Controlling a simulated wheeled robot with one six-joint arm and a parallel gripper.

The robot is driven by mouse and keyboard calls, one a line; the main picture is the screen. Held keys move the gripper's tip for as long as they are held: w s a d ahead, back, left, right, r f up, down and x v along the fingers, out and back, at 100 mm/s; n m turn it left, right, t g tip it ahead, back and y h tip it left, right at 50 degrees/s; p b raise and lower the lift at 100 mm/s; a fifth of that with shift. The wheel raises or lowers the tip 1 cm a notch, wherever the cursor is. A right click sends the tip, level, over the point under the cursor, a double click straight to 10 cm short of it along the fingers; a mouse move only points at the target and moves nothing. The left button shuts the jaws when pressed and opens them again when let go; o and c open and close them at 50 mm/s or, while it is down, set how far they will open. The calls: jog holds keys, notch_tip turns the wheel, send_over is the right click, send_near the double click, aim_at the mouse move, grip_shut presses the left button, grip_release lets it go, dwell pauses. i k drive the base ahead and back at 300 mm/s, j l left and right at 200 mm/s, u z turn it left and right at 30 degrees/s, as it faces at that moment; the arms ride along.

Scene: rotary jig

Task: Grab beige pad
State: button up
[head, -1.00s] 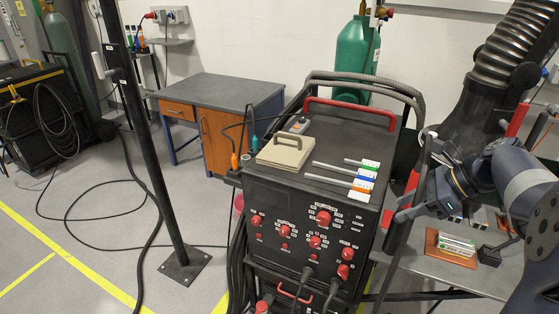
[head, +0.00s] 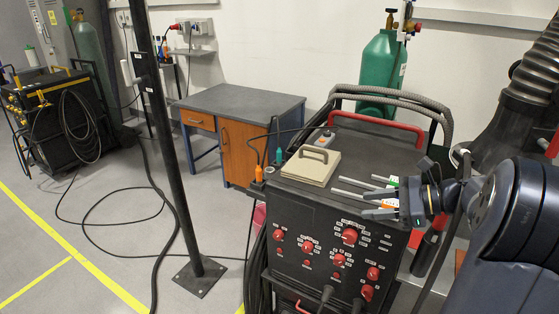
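My gripper partly hides the rods with coloured labels (head: 352,183).
The rods lie between my gripper and the pad. A red handle (head: 377,124) and thick grey hoses (head: 392,95) rise at the machine's back. A small grey device (head: 325,139) sits behind the pad. A black post (head: 172,160) stands left.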

aim_at(312, 165)
jog(key=i+j, duration=0.15)
jog(key=i, duration=0.2)
jog(key=i+j, duration=0.15)
jog(key=i, duration=0.2)
jog(key=i+j+z, duration=0.1)
jog(key=i+z, duration=0.2)
